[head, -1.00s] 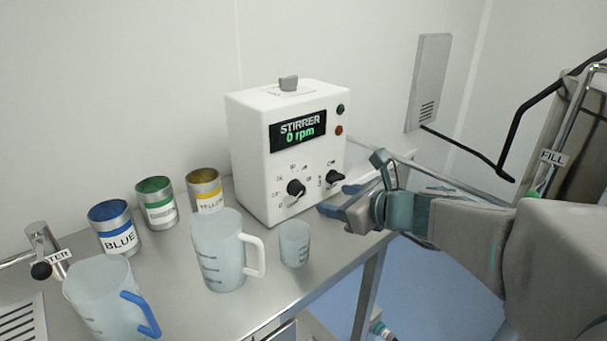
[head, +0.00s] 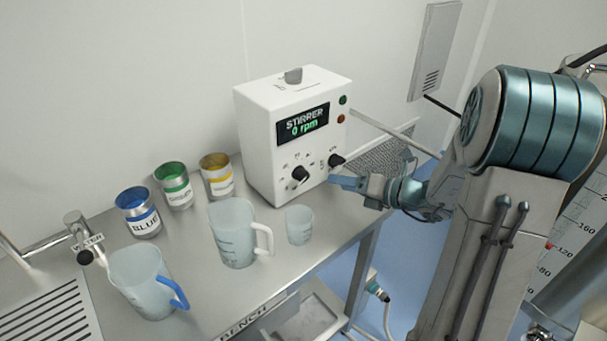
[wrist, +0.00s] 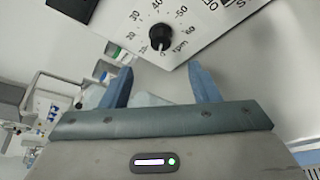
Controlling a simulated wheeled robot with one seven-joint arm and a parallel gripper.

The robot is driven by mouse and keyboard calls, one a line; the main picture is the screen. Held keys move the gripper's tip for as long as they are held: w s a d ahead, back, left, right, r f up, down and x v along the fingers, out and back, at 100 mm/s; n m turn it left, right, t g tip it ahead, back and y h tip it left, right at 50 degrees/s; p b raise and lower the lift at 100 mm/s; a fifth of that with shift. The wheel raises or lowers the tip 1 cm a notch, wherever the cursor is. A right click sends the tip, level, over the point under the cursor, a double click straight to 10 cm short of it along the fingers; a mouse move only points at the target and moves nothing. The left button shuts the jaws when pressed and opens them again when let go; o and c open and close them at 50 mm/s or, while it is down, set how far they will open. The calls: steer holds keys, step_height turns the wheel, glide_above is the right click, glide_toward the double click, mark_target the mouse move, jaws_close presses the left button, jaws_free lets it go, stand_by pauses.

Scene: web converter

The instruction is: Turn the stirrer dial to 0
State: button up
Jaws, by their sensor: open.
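The white stirrer box (head: 262,150) stands on the bench, and its display (head: 303,124) reads "STIRRER 0 rpm". Its front has a black left dial (head: 300,174) and a black right dial (head: 336,160). My gripper (head: 340,182) is open and empty, just below and in front of the right dial, apart from the box. In the wrist view, a black dial (wrist: 160,36) with a numbered scale and "rpm" lies ahead, between the lines of the blue fingers (wrist: 160,77). A white mark shows on its lower edge. The fingers do not touch it.
A large jug (head: 232,240) and a small beaker (head: 299,226) stand on the bench before the box. A blue-handled jug (head: 140,285) and blue, green and yellow cans (head: 173,186) are at left. A rod and mesh (head: 375,160) lie right of the box.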

mark_target(305, 177)
steer(key=p+x, duration=0.1)
steer(key=x, duration=1)
steer(key=shift+a, duration=0.1)
steer(key=c, duration=1)
steer(key=shift+o, duration=0.2)
